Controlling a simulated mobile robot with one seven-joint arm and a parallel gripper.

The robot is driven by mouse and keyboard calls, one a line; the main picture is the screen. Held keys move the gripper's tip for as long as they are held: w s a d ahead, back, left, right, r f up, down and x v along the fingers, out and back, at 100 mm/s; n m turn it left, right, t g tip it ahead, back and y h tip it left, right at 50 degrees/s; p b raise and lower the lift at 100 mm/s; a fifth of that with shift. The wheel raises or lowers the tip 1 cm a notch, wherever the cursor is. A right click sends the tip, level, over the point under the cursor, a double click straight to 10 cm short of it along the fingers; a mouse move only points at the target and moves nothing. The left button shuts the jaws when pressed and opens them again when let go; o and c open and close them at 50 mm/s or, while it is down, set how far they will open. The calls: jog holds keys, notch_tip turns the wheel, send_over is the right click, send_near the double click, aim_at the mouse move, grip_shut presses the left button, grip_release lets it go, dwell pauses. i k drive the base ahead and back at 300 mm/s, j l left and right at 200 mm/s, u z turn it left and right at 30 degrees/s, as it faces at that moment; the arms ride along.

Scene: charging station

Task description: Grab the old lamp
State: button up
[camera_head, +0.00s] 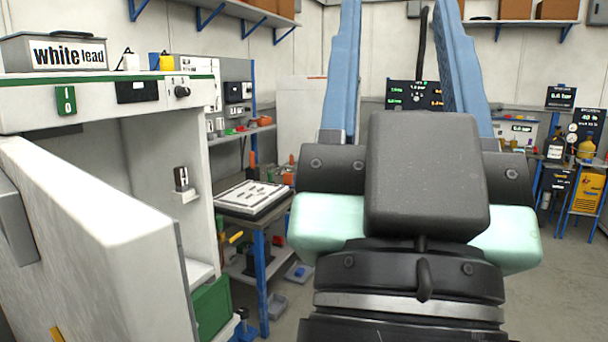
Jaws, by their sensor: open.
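My gripper (400,8) fills the middle of the view. Its two long blue fingers point up and stand well apart, with nothing seen held between them; their tips reach the top edge. No thing is clearly recognisable as the old lamp. A small dark device with a pale front (182,179) sits on a little white bracket on the inner wall of the open white cabinet (150,130) at left. I cannot tell if it is the lamp. My gripper is to the right of it and apart from it. My gripper's body hides part of the room behind.
The cabinet's thick white door (90,240) stands open at the near left. A grey "white lead" box (55,52) rests on the cabinet top. A workbench with a white slotted tray (252,197) stands beyond. A yellow machine (588,193) is at far right. Floor at right is clear.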

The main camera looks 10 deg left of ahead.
aim_at(180, 172)
jog(key=i+l+u, duration=0.1)
jog(key=i+l, duration=0.25)
jog(key=i+l+u, duration=0.15)
jog(key=i+l, duration=0.2)
jog(key=l, duration=0.15)
jog(key=i+l+u, duration=0.1)
jog(key=i+l, duration=0.25)
jog(key=l, duration=0.15)
jog(key=u, duration=1.2)
